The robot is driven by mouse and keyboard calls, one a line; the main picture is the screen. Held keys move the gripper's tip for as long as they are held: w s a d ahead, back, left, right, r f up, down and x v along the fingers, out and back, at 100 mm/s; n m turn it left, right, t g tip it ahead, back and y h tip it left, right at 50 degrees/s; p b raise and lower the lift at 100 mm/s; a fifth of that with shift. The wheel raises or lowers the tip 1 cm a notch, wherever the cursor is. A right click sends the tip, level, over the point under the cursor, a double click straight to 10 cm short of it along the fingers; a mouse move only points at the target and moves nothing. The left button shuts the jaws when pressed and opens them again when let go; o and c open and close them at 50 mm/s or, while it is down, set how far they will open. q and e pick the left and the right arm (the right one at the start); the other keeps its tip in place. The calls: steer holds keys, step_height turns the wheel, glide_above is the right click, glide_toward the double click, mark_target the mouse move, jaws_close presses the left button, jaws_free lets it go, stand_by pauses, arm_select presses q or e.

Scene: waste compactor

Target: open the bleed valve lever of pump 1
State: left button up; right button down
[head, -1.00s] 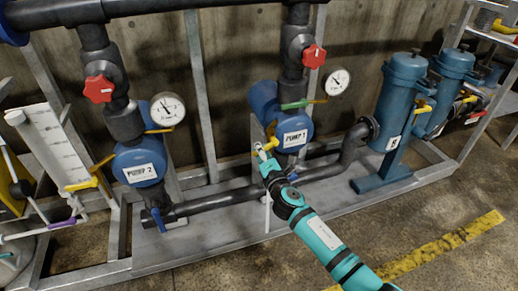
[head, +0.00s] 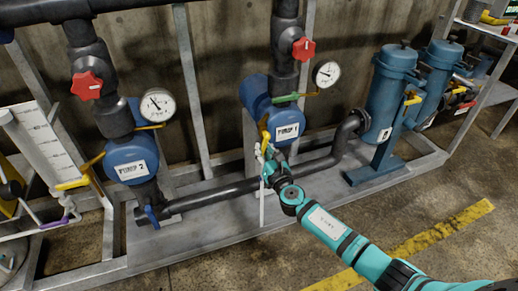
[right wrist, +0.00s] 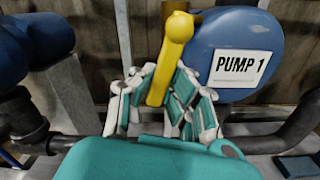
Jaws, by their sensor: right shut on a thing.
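Pump 1 is a blue round body (head: 270,103) with a white "PUMP 1" label (right wrist: 240,65). Its yellow lever (head: 264,132) stands at the pump's lower left side in the head view. In the right wrist view the yellow lever (right wrist: 174,48) runs nearly upright, with a rounded knob at its top. My right gripper (head: 267,156) is shut on the lower part of this lever, its fingers (right wrist: 160,95) on both sides of it. My left gripper is not in view.
Pump 2 (head: 131,159) stands to the left with its own yellow lever (head: 80,180). A gauge (head: 326,73) and a red valve knob (head: 303,49) are above pump 1. A black pipe (head: 235,192) runs low behind my gripper. Blue filter tanks (head: 393,90) stand right.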

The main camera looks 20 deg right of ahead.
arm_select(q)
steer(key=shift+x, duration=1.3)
arm_select(e)
steer(key=shift+d+f+n, duration=0.15)
steer(key=shift+d+n, duration=0.25)
steer(key=shift+n, duration=0.45)
steer(key=shift+d+f+n, duration=0.15)
steer(key=shift+d+n, duration=0.2)
steer(key=shift+n, duration=0.5)
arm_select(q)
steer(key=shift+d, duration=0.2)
arm_select(e)
steer(key=c, duration=1.4)
jaws_free()
steer(key=shift+r, duration=0.1)
steer(key=shift+c, duration=0.2)
steer(key=shift+o, duration=0.9)
steer(key=shift+p, duration=0.3)
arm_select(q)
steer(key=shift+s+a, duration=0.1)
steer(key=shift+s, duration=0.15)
